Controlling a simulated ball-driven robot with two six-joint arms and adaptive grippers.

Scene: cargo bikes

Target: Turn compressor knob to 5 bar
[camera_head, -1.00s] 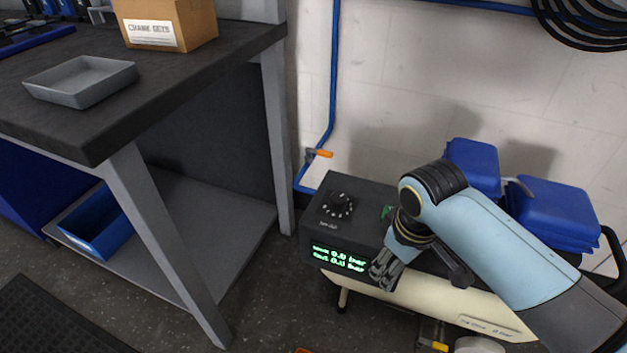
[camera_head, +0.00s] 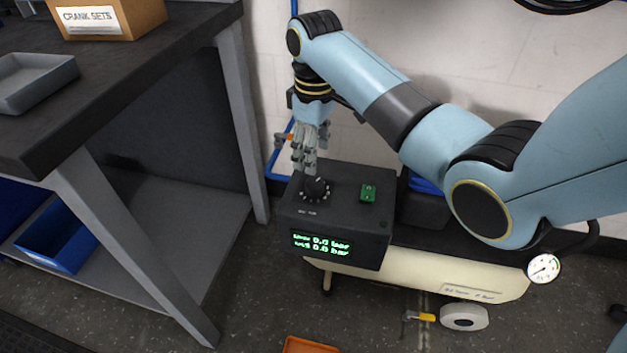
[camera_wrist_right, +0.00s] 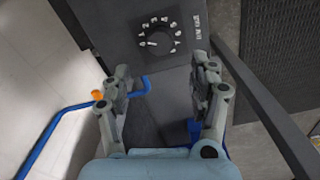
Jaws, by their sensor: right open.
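The compressor (camera_head: 345,225) is a dark control box on a cream tank, standing on the floor. Its black knob (camera_head: 316,188) sits on the box top, ringed by white marks; it also shows in the right wrist view (camera_wrist_right: 158,42) with a numbered dial around it, its pointer on the low side. My right gripper (camera_head: 303,168) is open, fingers pointing down just above and behind the knob. In the right wrist view its fingers (camera_wrist_right: 163,75) are apart with nothing between them. My left gripper is not in view.
A green switch (camera_head: 368,193) sits right of the knob. A pressure gauge (camera_head: 544,268) is at the tank's right end. The workbench (camera_head: 120,75) with its legs stands close on the left. A blue hose and orange valve handle (camera_head: 287,137) are behind the gripper.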

